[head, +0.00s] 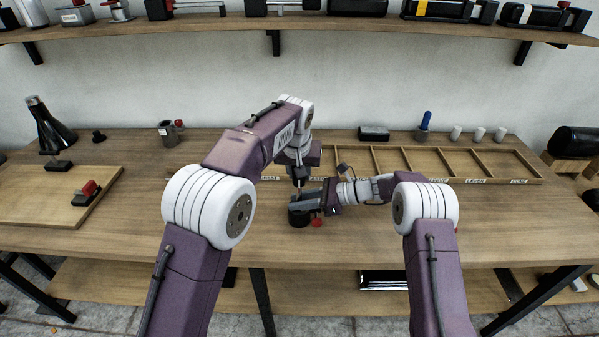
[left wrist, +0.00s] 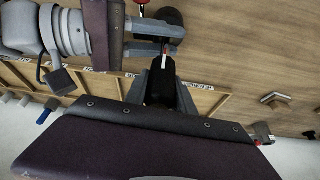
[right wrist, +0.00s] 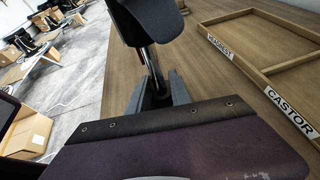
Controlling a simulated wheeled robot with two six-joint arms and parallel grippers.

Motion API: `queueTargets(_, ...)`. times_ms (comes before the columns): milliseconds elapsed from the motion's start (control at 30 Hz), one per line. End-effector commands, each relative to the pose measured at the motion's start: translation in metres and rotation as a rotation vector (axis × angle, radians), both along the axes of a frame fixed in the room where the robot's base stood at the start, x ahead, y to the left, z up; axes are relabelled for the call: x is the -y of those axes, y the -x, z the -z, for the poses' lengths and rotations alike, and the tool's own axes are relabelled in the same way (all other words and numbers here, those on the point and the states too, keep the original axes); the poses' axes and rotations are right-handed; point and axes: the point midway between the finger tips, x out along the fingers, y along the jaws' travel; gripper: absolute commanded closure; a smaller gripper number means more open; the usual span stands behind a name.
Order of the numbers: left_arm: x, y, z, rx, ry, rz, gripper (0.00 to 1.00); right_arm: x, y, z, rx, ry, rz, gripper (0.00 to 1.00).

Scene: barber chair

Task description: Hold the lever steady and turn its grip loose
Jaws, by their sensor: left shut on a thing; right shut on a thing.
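The lever's metal rod (right wrist: 152,68) stands between my two grippers in the right wrist view. My right gripper (right wrist: 158,98) is shut on it. In the head view my right gripper (head: 318,199) comes in from the right, low over the bench. My left gripper (head: 300,172) points down just above it. In the left wrist view my left gripper (left wrist: 163,75) is shut on the black grip (left wrist: 160,88); a thin shaft with a red and white mark shows beyond. A dark piece covers the rod's upper end in the right wrist view; I cannot tell what it is.
A dark round thing (head: 297,219) and a small red knob (head: 316,222) sit beside my right gripper. A labelled wooden tray (head: 520,180) lies behind to the right. A wooden board (head: 40,205) with a red-topped part lies left. The bench front (head: 520,235) is clear at right.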

Motion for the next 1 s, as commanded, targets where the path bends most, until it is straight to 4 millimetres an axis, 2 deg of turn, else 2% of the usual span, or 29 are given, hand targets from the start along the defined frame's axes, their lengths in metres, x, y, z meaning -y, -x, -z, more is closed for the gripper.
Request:
queueTargets(167,-0.0003,-0.0003,-0.0007,0.001,-0.001,-0.089,1.00,0.0000,-0.0002,-0.0009,0.002,-0.001,0.000,1.00)
queueTargets(700,-0.0050,-0.0001,-0.0009,0.002,0.001,-0.566,1.00,0.0000,-0.0001,-0.0006,0.001,-0.001,0.000,1.00)
queueTargets(1000,-0.0072,0.0003,-0.0011,0.002,0.003,-0.770,1.00,-0.0001,0.0001,-0.0004,0.001,0.000,-0.001,1.00)
